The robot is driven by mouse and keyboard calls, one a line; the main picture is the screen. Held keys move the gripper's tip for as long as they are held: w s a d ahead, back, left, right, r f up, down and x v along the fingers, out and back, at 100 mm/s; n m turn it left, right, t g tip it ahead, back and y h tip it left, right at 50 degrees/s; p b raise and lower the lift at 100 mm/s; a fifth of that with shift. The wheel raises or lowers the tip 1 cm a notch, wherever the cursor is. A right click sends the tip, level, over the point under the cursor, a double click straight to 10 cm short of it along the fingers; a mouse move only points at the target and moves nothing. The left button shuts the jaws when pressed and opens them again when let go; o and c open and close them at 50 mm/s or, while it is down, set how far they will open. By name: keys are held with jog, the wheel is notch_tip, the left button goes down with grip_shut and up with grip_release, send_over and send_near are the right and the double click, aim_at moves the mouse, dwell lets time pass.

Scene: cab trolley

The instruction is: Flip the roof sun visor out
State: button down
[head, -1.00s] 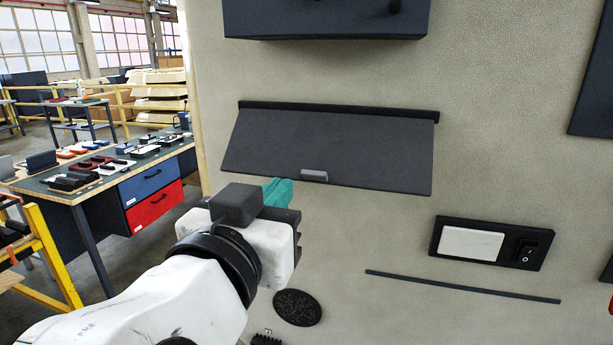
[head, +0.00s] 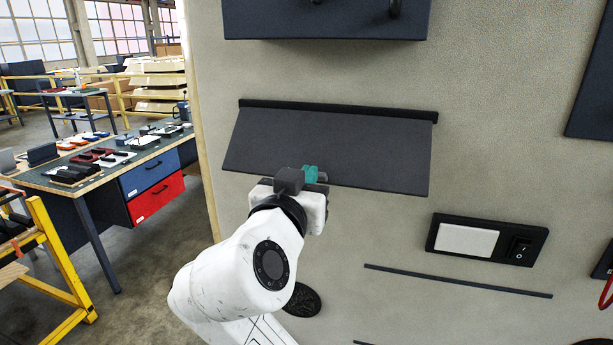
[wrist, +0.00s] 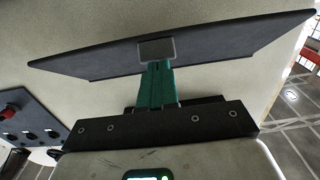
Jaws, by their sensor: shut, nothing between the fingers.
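The sun visor (head: 330,145) is a dark grey flap hanging from a black hinge strip (head: 340,110) on the beige wall. Its lower edge stands out at a slant. In the wrist view the visor (wrist: 230,50) crosses the top, with a lighter grey tab (wrist: 157,49) at the middle of its near edge. My gripper (head: 311,173) has teal fingers, shut and empty, at the visor's lower edge. In the wrist view the gripper's fingertips (wrist: 157,68) are just below the tab; I cannot tell whether they touch it. In the head view the tab is hidden behind my gripper.
A dark box (head: 325,18) is above the visor. A switch panel (head: 487,239), a thin dark strip (head: 458,281) and a round black vent (head: 303,300) are lower on the wall. A workbench (head: 75,182) and a yellow rail (head: 55,265) stand at the left.

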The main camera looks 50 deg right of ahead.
jog(key=shift+f+b, duration=0.2)
jog(key=shift+b, duration=0.1)
jog(key=w+d+f+t+h+b, duration=0.2)
jog(key=d+f+h+b, duration=0.5)
jog(key=b, duration=2.4)
jog(key=shift+w+d+f+t+b, duration=0.35)
jog(key=shift+w+d+f, duration=0.4)
jog(key=shift+d, duration=0.4)
jog(key=shift+d+f, duration=0.1)
